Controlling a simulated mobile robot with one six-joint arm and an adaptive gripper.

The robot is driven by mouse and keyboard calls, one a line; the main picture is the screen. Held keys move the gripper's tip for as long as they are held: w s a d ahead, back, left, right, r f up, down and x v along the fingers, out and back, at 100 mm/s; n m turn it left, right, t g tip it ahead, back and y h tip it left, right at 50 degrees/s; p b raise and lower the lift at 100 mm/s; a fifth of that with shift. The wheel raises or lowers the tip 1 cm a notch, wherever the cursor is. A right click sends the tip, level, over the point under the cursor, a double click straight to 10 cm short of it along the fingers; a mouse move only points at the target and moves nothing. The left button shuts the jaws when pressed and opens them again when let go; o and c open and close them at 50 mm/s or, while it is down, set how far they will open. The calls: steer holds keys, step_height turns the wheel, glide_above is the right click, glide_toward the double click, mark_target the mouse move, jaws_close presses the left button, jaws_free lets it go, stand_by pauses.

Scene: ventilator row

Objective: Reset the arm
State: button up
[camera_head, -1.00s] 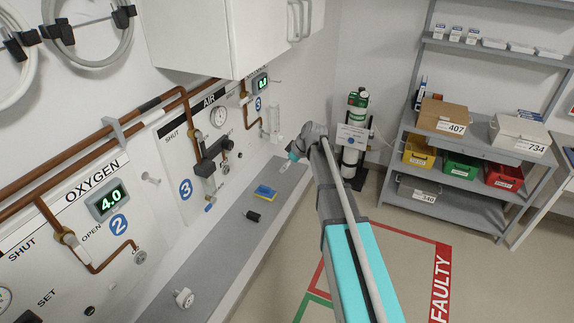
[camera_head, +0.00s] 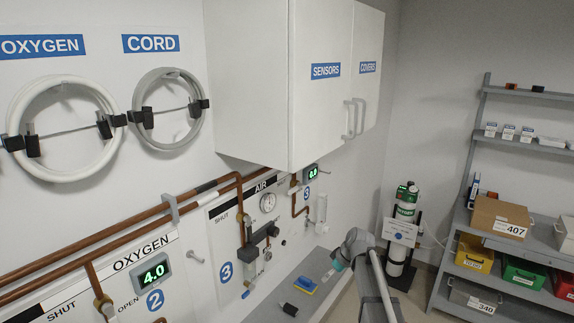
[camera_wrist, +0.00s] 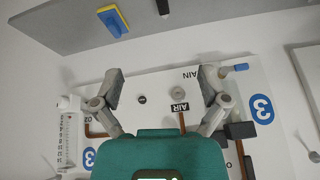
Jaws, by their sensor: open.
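My gripper (camera_wrist: 164,100) is open and empty in the wrist view, its two fingers spread apart in front of the air panel. In the head view my arm reaches up from the bottom right, and its wrist end (camera_head: 352,246) is beside the wall ledge, near the gas cylinder. The fingertips are hard to make out there. The air panel (camera_head: 222,240) has copper pipes, a round gauge and a blue 3 label; the wrist view shows it upside down.
A grey ledge (camera_head: 322,262) runs below the panels, with a blue and yellow block (camera_head: 305,285) and a black cylinder (camera_head: 289,309) on it. A wall cabinet (camera_head: 262,90) overhangs the panels. A green-topped gas cylinder (camera_head: 403,225) stands in the corner, left of a shelf (camera_head: 455,222) of bins.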

steer(key=s+f+m+g+h+b, duration=0.1)
steer(key=s+f+m+h+b, duration=0.1)
steer(key=s, duration=1)
steer(key=s+d+f+m+g+h+b, duration=0.1)
steer(key=s+f+m+g+h, duration=0.1)
steer(key=s+f+m, duration=0.2)
steer(key=s+m, duration=0.3)
steer(key=s, duration=0.5)
steer(key=shift+b, duration=0.35)
steer(key=shift+d, duration=0.1)
